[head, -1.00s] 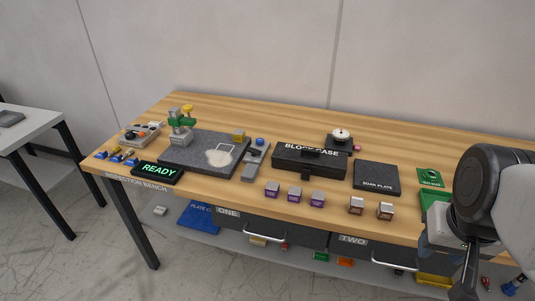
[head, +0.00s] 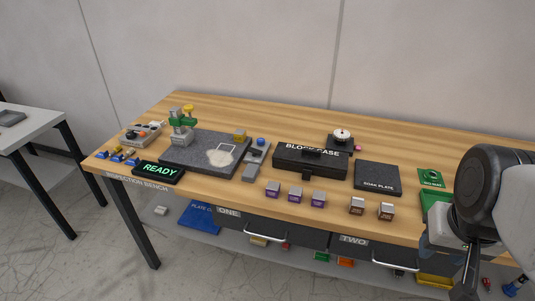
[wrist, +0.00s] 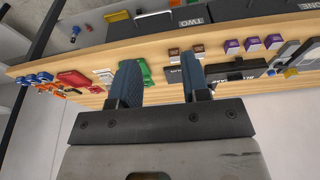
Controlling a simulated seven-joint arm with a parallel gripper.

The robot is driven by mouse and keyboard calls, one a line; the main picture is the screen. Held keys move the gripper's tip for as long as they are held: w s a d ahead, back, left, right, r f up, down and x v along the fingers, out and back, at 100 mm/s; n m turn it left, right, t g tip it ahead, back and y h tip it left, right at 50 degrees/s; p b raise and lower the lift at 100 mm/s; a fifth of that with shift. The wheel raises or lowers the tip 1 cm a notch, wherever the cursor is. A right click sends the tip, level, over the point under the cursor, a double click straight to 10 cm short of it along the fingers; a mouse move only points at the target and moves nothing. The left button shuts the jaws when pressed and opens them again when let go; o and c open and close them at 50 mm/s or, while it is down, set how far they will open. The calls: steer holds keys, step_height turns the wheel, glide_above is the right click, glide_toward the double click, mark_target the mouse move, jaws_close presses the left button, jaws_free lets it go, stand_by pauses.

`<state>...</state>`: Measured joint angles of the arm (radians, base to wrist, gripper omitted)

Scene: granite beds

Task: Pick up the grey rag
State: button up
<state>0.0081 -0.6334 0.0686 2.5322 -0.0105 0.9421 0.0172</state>
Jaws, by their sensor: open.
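I cannot pick out the grey rag with certainty. A small flat grey thing (head: 9,117) lies on the side table at the far left, and a small light grey thing (head: 160,210) lies on the shelf under the bench; both are too small to identify. My gripper (wrist: 160,78) is open and empty in the wrist view, its two blue-grey fingers apart, with the bench beyond them. In the head view my arm is at the right edge by the bench's front, far from both grey things; the fingertips are not clear there.
The wooden bench (head: 290,112) carries a dark granite plate (head: 180,158) with a pale patch, a READY sign (head: 158,170), a block case (head: 310,163), a soak plate (head: 377,178), a green tray (head: 434,200) and several small blocks. Drawers (head: 290,239) hang below. The bench's back strip is clear.

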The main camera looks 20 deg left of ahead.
steer(key=o, duration=0.9)
steer(key=shift+o, duration=0.2)
